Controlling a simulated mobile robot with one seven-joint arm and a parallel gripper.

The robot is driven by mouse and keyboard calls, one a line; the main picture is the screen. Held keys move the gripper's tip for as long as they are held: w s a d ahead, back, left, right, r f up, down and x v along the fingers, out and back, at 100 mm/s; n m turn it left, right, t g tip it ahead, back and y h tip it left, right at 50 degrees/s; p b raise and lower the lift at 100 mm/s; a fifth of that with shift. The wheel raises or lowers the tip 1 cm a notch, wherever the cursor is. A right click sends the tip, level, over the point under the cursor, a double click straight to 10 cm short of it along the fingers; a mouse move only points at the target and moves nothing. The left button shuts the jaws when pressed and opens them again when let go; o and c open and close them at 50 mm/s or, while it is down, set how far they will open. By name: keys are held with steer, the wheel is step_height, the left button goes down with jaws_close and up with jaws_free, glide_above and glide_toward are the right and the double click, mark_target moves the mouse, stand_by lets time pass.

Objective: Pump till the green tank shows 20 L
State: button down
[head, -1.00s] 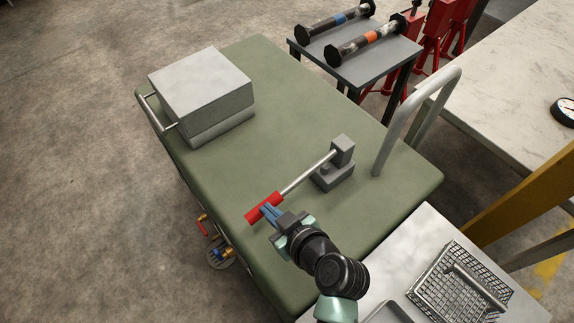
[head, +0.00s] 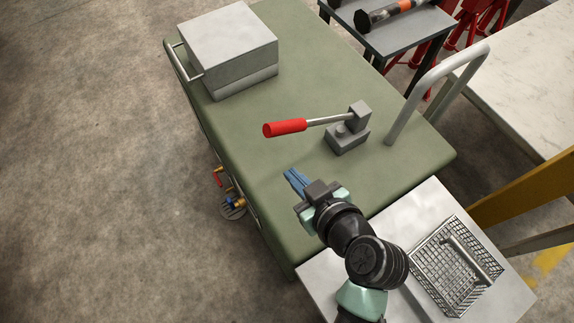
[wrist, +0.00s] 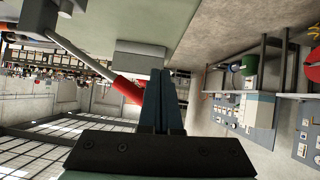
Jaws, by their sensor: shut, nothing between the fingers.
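The green tank (head: 262,75) is a large box with a flat green top. A grey hand pump (head: 347,138) stands on it with a metal lever ending in a red grip (head: 285,128). The lever is raised clear of the top. My gripper (head: 291,175) is shut and empty, below the red grip in the head view and apart from it. In the wrist view the red grip (wrist: 127,88) shows just left of my closed fingers (wrist: 161,75). No litre reading on the tank is visible in either view.
A grey box (head: 229,45) sits at the tank's far left. A bent grey rail (head: 405,105) rises at the right edge. A wire basket (head: 455,265) stands on a pale surface at lower right. Valves (head: 233,203) stick out on the tank's left side.

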steer(key=shift+v, duration=1.6)
steer(key=shift+r, duration=0.1)
